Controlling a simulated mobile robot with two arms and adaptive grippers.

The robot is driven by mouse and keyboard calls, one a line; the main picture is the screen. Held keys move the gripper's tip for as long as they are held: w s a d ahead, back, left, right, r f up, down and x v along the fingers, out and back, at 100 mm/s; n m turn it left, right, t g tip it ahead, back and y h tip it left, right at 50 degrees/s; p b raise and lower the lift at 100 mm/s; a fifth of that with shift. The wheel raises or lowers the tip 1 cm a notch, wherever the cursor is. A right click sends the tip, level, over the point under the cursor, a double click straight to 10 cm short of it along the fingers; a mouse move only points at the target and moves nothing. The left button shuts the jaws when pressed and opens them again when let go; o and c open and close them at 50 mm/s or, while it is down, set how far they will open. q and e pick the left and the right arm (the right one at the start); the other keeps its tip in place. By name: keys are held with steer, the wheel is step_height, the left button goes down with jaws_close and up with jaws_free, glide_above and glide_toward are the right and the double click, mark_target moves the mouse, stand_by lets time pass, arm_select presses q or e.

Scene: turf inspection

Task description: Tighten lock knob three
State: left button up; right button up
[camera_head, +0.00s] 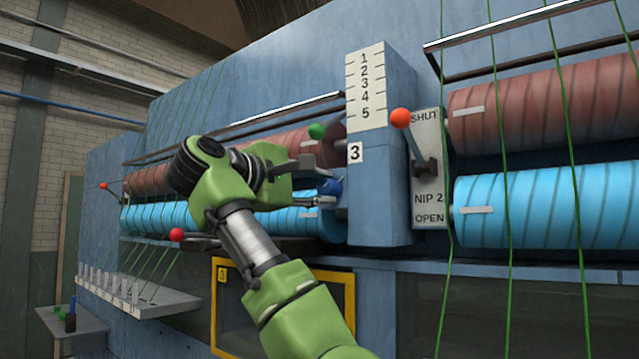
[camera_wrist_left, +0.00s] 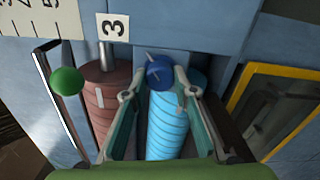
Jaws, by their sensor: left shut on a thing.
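The blue lock knob (camera_head: 331,186) sits on the blue machine post, below the white plate marked 3 (camera_head: 355,152). In the left wrist view the knob (camera_wrist_left: 160,73) shows at the fingertips, in front of the blue roller, with the 3 plate (camera_wrist_left: 113,27) to its upper left. My left gripper (camera_head: 318,178) reaches in from the left and is shut on the knob; its fingertips (camera_wrist_left: 154,84) lie at the knob's sides. The knob's near side is partly covered by the fingers. My right gripper is not in view.
A green ball-ended handle (camera_head: 317,131) is just above my left gripper. A red-ended nip lever (camera_head: 401,118) stands right of the post. Red rollers (camera_head: 540,105) and blue rollers (camera_head: 550,205) flank it, with green yarns hanging. A yellow-framed window (camera_head: 350,300) is below.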

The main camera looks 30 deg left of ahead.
arm_select(q)
steer(key=n, duration=0.2)
steer(key=n+p, duration=0.1)
steer(key=n, duration=0.2)
steer(key=shift+r+n, duration=0.3)
steer(key=n+p, duration=0.2)
steer(key=n, duration=0.2)
steer(key=shift+s+n, duration=0.1)
steer(key=shift+n, duration=0.2)
steer(key=o, duration=1.1)
steer(key=shift+f, duration=0.1)
